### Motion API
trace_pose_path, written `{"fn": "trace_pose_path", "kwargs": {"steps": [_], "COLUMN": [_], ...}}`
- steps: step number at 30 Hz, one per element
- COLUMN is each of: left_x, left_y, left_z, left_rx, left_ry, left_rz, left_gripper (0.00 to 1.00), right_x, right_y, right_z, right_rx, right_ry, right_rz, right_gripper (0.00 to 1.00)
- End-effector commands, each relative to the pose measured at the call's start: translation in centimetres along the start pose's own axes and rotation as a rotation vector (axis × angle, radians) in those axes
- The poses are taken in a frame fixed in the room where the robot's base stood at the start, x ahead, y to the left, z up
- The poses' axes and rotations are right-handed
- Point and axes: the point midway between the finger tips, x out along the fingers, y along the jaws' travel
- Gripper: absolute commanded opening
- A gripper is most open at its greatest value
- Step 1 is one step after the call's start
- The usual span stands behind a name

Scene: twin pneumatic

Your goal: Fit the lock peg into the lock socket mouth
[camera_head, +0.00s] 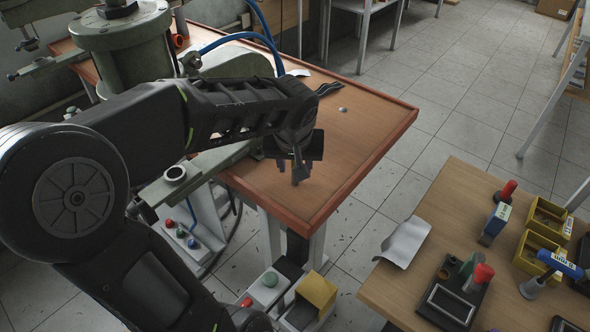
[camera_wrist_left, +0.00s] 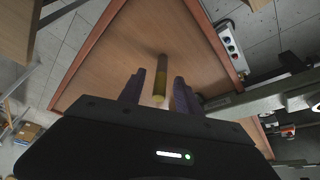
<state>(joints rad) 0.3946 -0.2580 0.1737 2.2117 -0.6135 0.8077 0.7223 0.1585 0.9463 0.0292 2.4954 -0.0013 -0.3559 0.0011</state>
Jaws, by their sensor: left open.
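My left gripper (camera_wrist_left: 158,92) is open, with one purple-grey finger on each side of the peg and a visible gap on both sides. In the head view my left gripper (camera_head: 291,171) points down over the front part of the red-edged workbench (camera_head: 340,116); the peg is hidden there. A grey ring-shaped mouth (camera_head: 175,173) sits on the green machine's front arm; I cannot tell whether it is the lock socket. My right gripper is not in view.
The green machine (camera_head: 133,52) with blue hoses stands on the bench's left. Dark flat pieces (camera_head: 329,88) lie farther back. A second table (camera_head: 395,287) at right holds yellow bins (camera_head: 541,250), tools and a paper sheet. A button box (camera_head: 186,236) is below the machine.

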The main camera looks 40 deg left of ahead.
Motion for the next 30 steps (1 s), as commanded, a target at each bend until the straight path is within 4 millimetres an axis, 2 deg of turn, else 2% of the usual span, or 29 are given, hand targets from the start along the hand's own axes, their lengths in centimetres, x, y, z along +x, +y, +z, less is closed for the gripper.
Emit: {"fn": "trace_pose_path", "kwargs": {"steps": [12,27,30], "left_x": [-0.04,-0.05,-0.04], "left_y": [0.01,0.01,0.01], "left_z": [0.00,0.00,0.00], "left_rx": [0.001,0.001,0.001], "left_ry": [0.000,0.000,0.000], "left_rz": [0.000,0.000,0.000], "left_gripper": [0.40,0.00,0.00], "right_x": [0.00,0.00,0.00], "right_y": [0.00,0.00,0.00], "right_z": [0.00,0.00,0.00], "right_rx": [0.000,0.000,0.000], "right_ry": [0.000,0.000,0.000], "right_rz": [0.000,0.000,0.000], "right_gripper": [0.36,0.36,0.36]}}
